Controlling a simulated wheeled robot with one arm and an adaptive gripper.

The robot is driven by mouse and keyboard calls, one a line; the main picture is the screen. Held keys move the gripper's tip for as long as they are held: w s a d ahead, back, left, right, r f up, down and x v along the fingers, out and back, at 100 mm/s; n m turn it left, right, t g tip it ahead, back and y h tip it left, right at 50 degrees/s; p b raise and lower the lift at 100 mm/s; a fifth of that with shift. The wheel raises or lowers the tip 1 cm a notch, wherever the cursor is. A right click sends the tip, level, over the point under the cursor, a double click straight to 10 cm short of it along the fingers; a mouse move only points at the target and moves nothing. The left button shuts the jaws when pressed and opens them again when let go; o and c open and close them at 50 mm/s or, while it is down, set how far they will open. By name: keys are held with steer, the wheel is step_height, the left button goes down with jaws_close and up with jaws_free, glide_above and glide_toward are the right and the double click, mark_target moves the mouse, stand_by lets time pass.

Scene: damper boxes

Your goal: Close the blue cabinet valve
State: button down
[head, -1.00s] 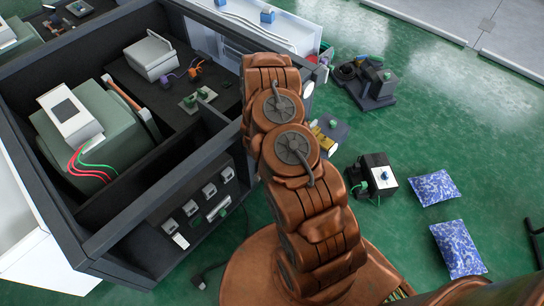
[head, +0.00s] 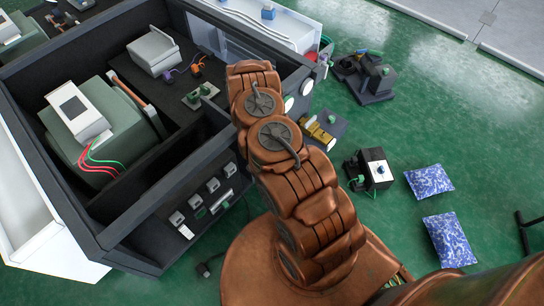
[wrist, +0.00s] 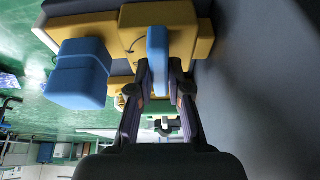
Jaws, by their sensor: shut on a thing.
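A flat blue valve handle (wrist: 157,45) stands out from a yellow valve body (wrist: 190,30) in the wrist view. My gripper (wrist: 162,68) has its two fingertips closed on either side of this handle. A larger blue block (wrist: 80,75) sits on the yellow assembly to the left of the handle. In the head view, my copper-coloured arm reaches to the outer side of the dark open cabinet (head: 175,225). My gripper and the blue handle are hidden behind the arm there. Part of a yellow fitting (head: 318,133) shows just right of the arm.
A dark wall (wrist: 255,90) runs close along the right in the wrist view. On the green floor right of my arm are a black-and-white box (head: 374,170), a dark device (head: 375,82) and two blue patterned cushions (head: 430,181) (head: 450,239).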

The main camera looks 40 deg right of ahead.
steer(key=shift+d, duration=0.1)
steer(key=c, duration=1.1)
jaws_free()
steer(key=shift+r, duration=0.1)
steer(key=v, duration=1.2)
steer(key=shift+s+a, duration=0.1)
steer(key=shift+a, duration=0.1)
